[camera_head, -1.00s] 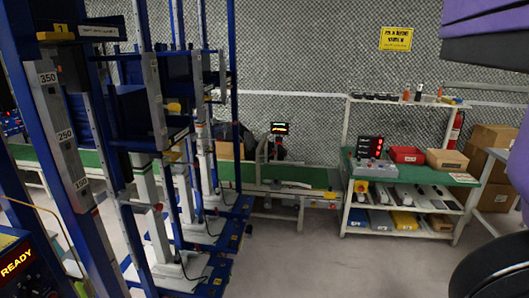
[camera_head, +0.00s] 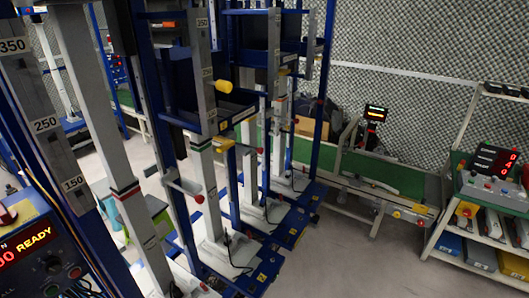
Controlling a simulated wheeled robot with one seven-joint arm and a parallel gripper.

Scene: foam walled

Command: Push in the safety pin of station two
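Several blue-framed stations stand in a row on the left, each with a pale column. No station number is readable now, so I cannot tell for certain which is station two. The second frame (camera_head: 139,60) from the front carries a yellow knob (camera_head: 222,86) on a grey upright. Lower on it, a rod ends in a red knob (camera_head: 199,198). A yellow part (camera_head: 222,146) also shows on this frame. I cannot tell which of these is the safety pin, or whether it is in or out. My gripper is not in view.
A control box reading READY (camera_head: 38,236) is close at the lower left. Blue base plates (camera_head: 262,262) stick out along the floor. A green-topped conveyor (camera_head: 400,191) and a shelf bench (camera_head: 490,235) stand at the back right. The grey floor (camera_head: 350,265) is clear.

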